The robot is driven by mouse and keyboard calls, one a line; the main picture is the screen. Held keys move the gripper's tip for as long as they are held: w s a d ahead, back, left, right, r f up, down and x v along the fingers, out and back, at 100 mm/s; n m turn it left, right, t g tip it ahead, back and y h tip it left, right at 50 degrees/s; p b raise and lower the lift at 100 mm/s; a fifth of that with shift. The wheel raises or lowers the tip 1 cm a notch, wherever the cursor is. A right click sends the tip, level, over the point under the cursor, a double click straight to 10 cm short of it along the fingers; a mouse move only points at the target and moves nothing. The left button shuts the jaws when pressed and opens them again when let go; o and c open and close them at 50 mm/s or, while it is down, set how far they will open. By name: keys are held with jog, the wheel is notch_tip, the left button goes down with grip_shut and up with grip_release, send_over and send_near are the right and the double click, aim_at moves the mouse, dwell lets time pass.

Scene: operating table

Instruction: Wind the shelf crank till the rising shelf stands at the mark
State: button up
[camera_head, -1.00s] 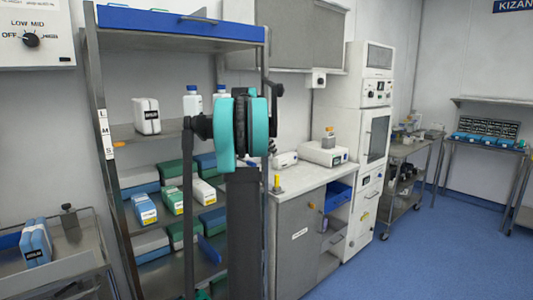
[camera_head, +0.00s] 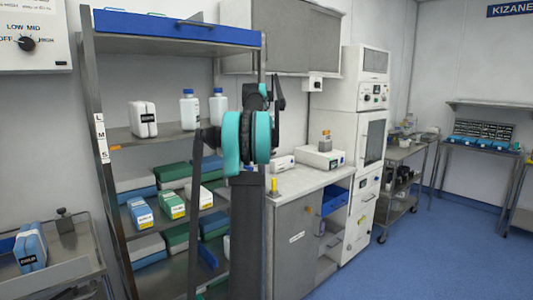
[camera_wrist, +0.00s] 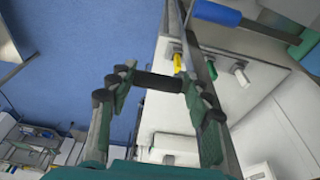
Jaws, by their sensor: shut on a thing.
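My gripper (camera_wrist: 155,88) shows in the wrist view, its two fingers closed on the ends of a short dark bar, which looks like the crank handle (camera_wrist: 160,81). In the head view my arm hides most of the crank and the grip. A steel shelf (camera_head: 165,136), which seems to be the rising one, carries a white pack and two white bottles with blue caps. Its left end is beside the post label strip (camera_head: 103,138) lettered L, M and S, around the lower letters. I cannot tell its exact level against a mark.
A blue tray (camera_head: 170,24) tops the rack. Lower shelves hold several green, blue and white boxes (camera_head: 172,206). A steel trolley is at lower left. Blue floor is clear at right.

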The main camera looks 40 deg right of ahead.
jog(key=shift+s+d, duration=0.25)
jog(key=shift+s, duration=0.1)
jog(key=o, duration=0.9)
jog(key=shift+o, duration=0.4)
jog(key=shift+w, duration=0.1)
jog(key=shift+a, duration=0.15)
